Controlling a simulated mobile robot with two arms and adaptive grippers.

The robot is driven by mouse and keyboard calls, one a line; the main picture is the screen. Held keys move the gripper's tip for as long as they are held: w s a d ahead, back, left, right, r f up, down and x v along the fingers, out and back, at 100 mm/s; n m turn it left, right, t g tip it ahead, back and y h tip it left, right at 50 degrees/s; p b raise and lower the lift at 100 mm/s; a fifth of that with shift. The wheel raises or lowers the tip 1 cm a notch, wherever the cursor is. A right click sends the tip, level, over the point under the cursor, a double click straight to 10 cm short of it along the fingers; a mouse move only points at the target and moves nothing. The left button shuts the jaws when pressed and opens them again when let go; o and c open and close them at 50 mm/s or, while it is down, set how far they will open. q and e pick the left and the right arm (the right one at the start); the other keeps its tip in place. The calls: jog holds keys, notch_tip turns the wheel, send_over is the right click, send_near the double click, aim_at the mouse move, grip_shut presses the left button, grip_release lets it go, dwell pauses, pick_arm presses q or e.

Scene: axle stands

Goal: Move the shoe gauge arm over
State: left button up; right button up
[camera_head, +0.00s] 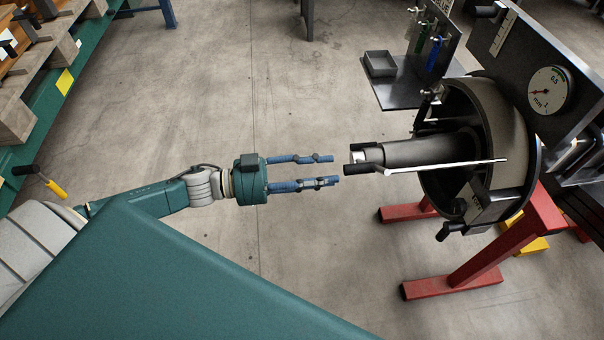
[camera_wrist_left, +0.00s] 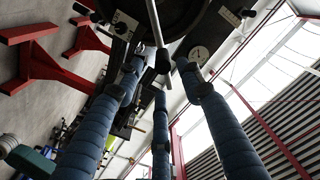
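The shoe gauge arm is a thin pale rod (camera_head: 450,165) with a black handle (camera_head: 362,169) at its near end. It crosses in front of the drum and the dark axle (camera_head: 425,151). My left gripper (camera_head: 336,169) is open and empty, its blue fingers spread and pointing at the handle. In the head view the fingertips end just short of the handle. In the left wrist view the handle (camera_wrist_left: 163,60) shows between the spread fingertips (camera_wrist_left: 160,76), and the rod (camera_wrist_left: 155,22) runs up from it. My right gripper is not in view.
The drum (camera_head: 502,115) stands on a red stand (camera_head: 470,265). A dial gauge (camera_head: 549,90) is on the dark panel at right. A small grey tray (camera_head: 380,63) sits on a shelf behind. A workbench (camera_head: 50,105) is at far left. The floor between is clear.

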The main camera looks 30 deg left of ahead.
pick_arm(q)
jog(key=v, duration=0.5)
jog(key=shift+s+a, duration=0.2)
jog(key=shift+a, duration=0.05)
jog(key=w+a+f+n+t+y, duration=0.2)
jog(key=a+f+n+y, duration=0.3)
jog(key=f, duration=0.6)
jog(key=w+a+f+n+t+y, duration=0.1)
jog(key=w+a+f+n+y, duration=0.15)
jog(key=a+f+y, duration=0.45)
jog(key=s+a+f+n+g+y, duration=0.1)
jog(key=s+a+f+n, duration=0.15)
jog(key=f, duration=0.45)
jog(key=s+a+f+n+g, duration=0.1)
jog(key=s+f, duration=0.2)
jog(key=f, duration=0.5)
jog(key=s+d+f+n+g+y, duration=0.2)
jog(key=s+f+g, duration=0.2)
jog(key=s+f, duration=0.95)
jog(key=s+d+f+g, duration=0.3)
jog(key=s+d+f, duration=0.2)
jog(key=s, duration=0.5)
jog(key=s+d+f+n+g, duration=0.1)
jog(key=s+d+f+g, duration=0.2)
jog(key=s, duration=0.7)
jog(key=d+f, duration=0.2)
jog(key=d, duration=0.1)
jog(key=shift+s, duration=0.15)
